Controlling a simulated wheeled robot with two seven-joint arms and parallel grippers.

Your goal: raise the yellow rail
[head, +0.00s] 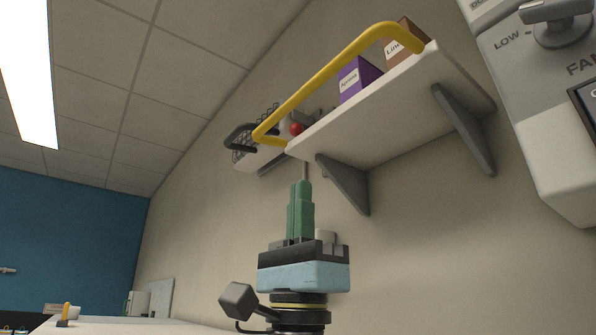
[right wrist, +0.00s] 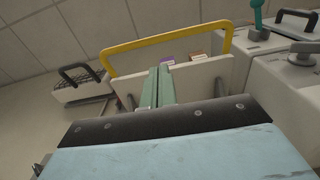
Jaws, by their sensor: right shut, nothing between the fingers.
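The yellow rail (head: 318,82) is a U-shaped bar hinged at the two front corners of a pale wall shelf (head: 400,112). In the head view its long bar stands out above the shelf's front edge. In the right wrist view the rail (right wrist: 165,38) arches over the shelf front; its exact tilt is hard to tell. My right gripper (head: 301,184) has green fingers pressed together and empty, pointing up below the shelf's left end. In the right wrist view the gripper (right wrist: 160,70) is in front of the shelf, apart from the rail. My left gripper is not in view.
A purple box (head: 358,78) and a brown box (head: 405,42) stand on the shelf. Dark brackets (head: 345,185) hang beneath it. A wire basket (head: 255,145) is on the wall to the left. A grey unit with a knob (head: 555,30) is at right. Open air lies left of the rail.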

